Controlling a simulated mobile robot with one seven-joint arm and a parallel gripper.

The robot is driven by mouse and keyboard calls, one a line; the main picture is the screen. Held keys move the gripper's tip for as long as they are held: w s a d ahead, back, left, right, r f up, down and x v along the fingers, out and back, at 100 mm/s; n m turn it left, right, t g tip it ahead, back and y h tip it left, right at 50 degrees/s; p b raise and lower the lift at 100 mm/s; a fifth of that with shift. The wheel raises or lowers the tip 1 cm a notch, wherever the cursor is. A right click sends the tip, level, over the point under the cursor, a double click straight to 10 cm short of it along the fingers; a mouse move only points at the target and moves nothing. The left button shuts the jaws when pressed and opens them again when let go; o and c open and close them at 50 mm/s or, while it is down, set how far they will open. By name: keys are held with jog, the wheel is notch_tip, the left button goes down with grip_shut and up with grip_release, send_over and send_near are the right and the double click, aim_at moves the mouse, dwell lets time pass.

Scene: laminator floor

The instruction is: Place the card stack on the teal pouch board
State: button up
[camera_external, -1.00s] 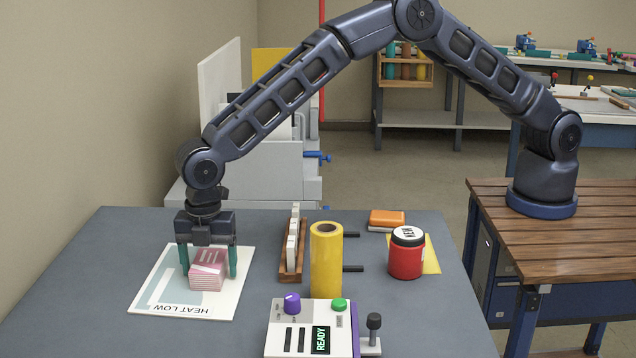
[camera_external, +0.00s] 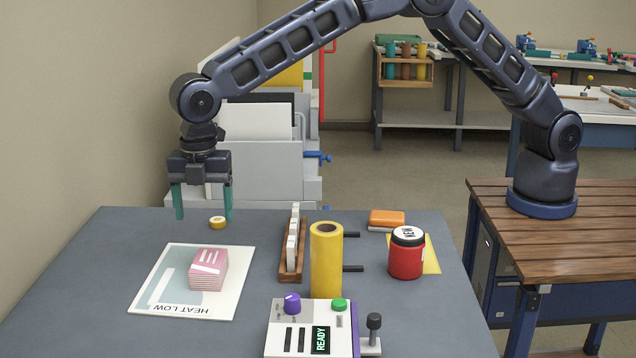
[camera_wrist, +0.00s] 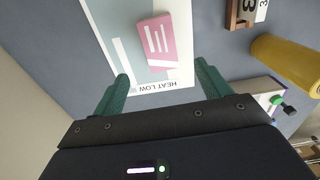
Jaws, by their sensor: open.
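The pink card stack (camera_external: 208,269) rests on the white board (camera_external: 237,288) marked HEAT LOW, which has a pale teal printed shape on its left part. The stack sits right of the board's middle. In the wrist view the card stack (camera_wrist: 156,42) lies flat, slightly turned, on the board (camera_wrist: 180,73). My gripper (camera_external: 203,217) is open and empty, raised above and behind the stack, clear of it. Its teal fingers (camera_wrist: 163,85) stand apart in the wrist view, with nothing between them.
A yellow roll (camera_external: 326,262), a wooden rack (camera_external: 289,263), a red jar (camera_external: 405,258) and an orange block (camera_external: 387,217) stand to the right. A control box (camera_external: 309,335) is at the front. A small yellow tape roll (camera_external: 217,222) lies behind the board. The table's left side is clear.

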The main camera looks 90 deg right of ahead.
jog(key=s+d+r+m+t, duration=0.2)
jog(key=s+d+r+m, duration=0.7)
jog(key=s+d+r, duration=1.6)
jog(key=s+d+r+m+t, duration=0.15)
jog(key=s+d, duration=0.25)
jog(key=s, duration=0.4)
jog(key=s+d+r+m, duration=0.2)
jog(key=s+d+m, duration=0.1)
jog(key=s, duration=0.5)
jog(key=s+d+f+m, duration=0.2)
jog(key=s+f, duration=0.1)
jog(key=s, duration=0.5)
jog(key=s+d+f+m+t, duration=0.1)
jog(key=s+d+f+m, duration=0.1)
jog(key=s, duration=0.6)
jog(key=shift+d+f, duration=0.5)
jog(key=shift+f, duration=0.15)
